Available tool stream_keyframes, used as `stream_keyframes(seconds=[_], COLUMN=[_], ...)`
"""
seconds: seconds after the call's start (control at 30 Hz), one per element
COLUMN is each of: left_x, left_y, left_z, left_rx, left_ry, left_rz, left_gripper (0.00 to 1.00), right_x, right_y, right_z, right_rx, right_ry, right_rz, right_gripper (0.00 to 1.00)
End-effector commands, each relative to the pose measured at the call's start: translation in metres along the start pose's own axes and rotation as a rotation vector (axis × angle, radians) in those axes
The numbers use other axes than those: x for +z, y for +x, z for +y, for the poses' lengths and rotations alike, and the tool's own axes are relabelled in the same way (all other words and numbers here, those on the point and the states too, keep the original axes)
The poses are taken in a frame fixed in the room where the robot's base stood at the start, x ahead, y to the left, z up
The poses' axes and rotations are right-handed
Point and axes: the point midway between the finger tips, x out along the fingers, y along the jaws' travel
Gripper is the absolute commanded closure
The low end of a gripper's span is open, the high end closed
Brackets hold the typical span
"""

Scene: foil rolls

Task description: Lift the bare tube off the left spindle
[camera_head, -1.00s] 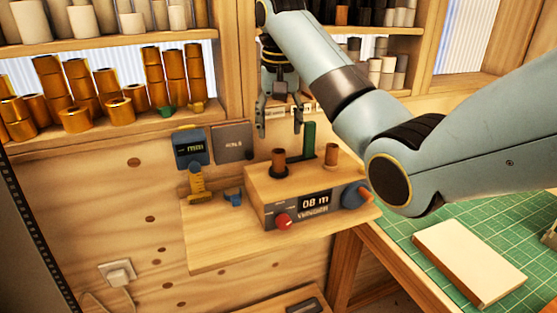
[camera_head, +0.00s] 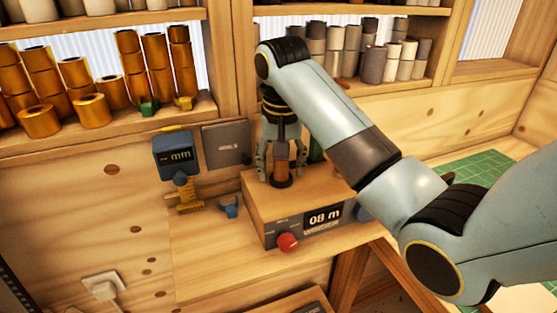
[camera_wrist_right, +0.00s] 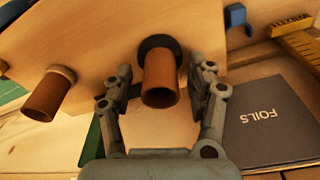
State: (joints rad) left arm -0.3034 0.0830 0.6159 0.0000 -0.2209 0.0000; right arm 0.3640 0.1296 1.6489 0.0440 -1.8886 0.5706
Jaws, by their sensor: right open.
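A brown bare tube (camera_head: 281,172) stands on the left spindle of the wooden winder box (camera_head: 262,218), on a dark round base. It also shows in the right wrist view (camera_wrist_right: 161,75), between the fingers. My right gripper (camera_head: 281,178) points down around the tube, one finger on each side. In the right wrist view the gripper (camera_wrist_right: 161,90) is open, with a gap between the tube and each finger. My left gripper is not in view.
A red knob (camera_head: 288,242) and a display are on the box front. Shelves with copper rolls (camera_head: 92,110) and grey rolls (camera_head: 373,65) rise behind.

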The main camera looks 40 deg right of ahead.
Motion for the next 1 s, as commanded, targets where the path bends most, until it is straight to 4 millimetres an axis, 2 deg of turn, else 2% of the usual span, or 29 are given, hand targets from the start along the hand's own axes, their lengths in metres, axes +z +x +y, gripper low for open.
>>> stream_keyframes(seconds=[0.1,0.17,0.4,0.47,0.77,1.0], left_x=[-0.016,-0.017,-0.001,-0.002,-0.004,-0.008], left_y=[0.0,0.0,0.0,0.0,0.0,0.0], left_z=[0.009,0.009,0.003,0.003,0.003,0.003], left_rx=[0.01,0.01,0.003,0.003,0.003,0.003], left_ry=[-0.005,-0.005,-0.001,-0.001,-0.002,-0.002], left_rz=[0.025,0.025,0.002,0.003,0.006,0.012], left_gripper=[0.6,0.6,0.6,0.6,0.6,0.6], right_x=[0.0,0.0,0.0,0.0,-0.001,-0.011], right_y=[0.0,0.0,-0.001,-0.001,-0.001,-0.012], right_z=[-0.001,-0.001,-0.001,-0.001,-0.001,-0.003], right_rx=[-0.001,-0.001,-0.001,-0.001,-0.001,-0.002], right_ry=[0.0,0.0,-0.001,-0.001,-0.001,-0.003], right_rz=[0.0,0.0,0.0,0.0,0.0,0.002], right_gripper=[0.43,0.45,0.77,0.82,0.83,0.83])
